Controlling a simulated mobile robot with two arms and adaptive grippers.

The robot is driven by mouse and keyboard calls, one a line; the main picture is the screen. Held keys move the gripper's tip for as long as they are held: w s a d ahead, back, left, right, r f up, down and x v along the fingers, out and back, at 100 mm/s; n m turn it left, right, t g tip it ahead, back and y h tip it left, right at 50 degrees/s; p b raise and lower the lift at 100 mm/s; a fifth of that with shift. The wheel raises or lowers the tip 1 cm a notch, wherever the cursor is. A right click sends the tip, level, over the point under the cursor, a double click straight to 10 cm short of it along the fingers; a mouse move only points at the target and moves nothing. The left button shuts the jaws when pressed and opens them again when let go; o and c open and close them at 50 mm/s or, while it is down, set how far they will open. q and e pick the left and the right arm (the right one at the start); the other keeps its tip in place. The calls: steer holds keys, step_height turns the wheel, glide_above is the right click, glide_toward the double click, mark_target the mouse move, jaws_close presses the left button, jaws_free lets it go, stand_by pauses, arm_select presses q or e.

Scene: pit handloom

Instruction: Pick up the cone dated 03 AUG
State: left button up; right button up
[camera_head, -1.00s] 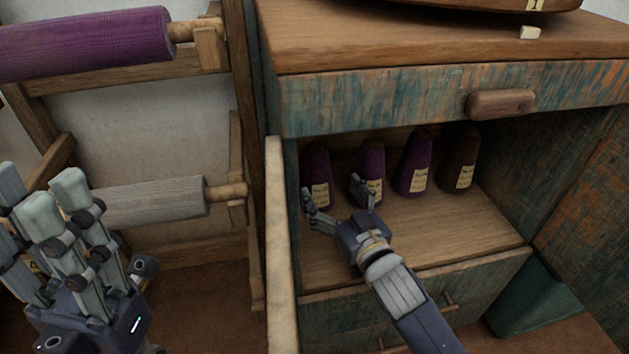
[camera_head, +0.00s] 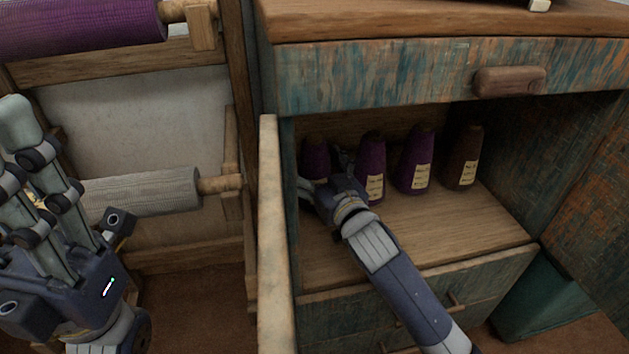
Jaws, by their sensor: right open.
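Several yarn cones with paper labels stand upright in a row on the cabinet shelf (camera_head: 440,225). The left purple cone (camera_head: 315,155) is partly hidden behind my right gripper (camera_head: 322,172). A second purple cone (camera_head: 372,160), a third purple cone (camera_head: 415,155) and a brown cone (camera_head: 465,150) stand to its right. The label writing is too small to read, so I cannot tell which says 03 AUG. My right gripper is open, its fingers around or just in front of the left cone. My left gripper (camera_head: 30,150) is at the left edge, fingers raised, apart from the cones.
The cabinet's open door edge (camera_head: 272,230) stands close left of my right arm. A drawer with a wooden handle (camera_head: 510,80) is above the shelf opening. A rack with a purple roll (camera_head: 80,28) and a grey roll (camera_head: 145,193) is at left.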

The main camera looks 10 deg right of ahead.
steer(key=c, duration=1.3)
steer(key=shift+r, duration=0.2)
